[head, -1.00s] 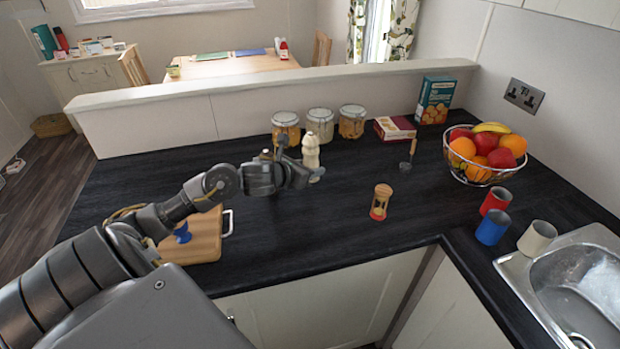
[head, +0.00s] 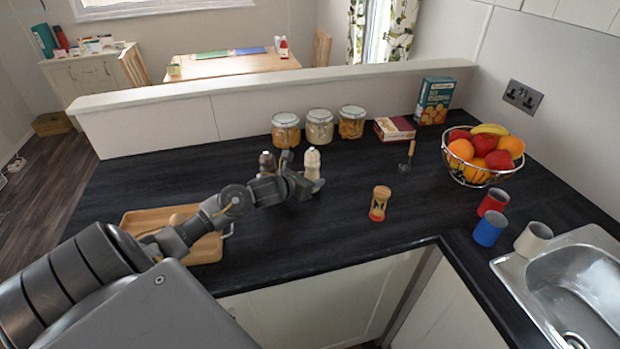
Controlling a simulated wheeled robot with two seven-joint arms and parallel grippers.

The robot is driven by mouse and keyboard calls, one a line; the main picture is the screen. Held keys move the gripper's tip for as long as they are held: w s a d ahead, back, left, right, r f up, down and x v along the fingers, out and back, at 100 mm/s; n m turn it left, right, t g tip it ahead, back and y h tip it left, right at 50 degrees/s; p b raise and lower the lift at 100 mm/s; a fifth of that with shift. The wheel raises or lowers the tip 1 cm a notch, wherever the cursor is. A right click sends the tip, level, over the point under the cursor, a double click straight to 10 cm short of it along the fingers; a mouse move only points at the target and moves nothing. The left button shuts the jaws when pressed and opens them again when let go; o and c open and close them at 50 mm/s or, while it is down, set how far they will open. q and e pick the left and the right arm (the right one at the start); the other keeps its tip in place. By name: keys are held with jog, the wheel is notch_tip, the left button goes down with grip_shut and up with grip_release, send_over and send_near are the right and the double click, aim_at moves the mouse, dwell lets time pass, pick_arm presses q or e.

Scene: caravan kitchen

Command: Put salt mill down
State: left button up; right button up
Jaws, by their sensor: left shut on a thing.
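The cream salt mill (head: 312,160) is upright near the middle of the dark worktop (head: 330,235), in front of the glass jars. My left gripper (head: 306,184) is shut on it low down, and the fingers cover its lower part. I cannot tell whether its base touches the worktop. A dark brown mill (head: 267,161) stands just left of it, partly hidden behind my gripper. My right gripper is not in view.
Several jars (head: 319,127) stand along the back ledge. A wooden tray (head: 207,250) lies under my left forearm. A fruit basket (head: 481,172) and cups (head: 491,227) are farther right.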

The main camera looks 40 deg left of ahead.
pick_arm(q)
jog(key=shift+f, duration=0.15)
jog(key=o, duration=0.9)
jog(key=shift+o, duration=0.2)
jog(key=shift+s+r, duration=0.1)
jog(key=shift+r, duration=0.15)
jog(key=b+v, duration=0.2)
jog(key=v, duration=0.8)
jog(key=shift+s, duration=0.2)
jog(key=shift+v, duration=0.75)
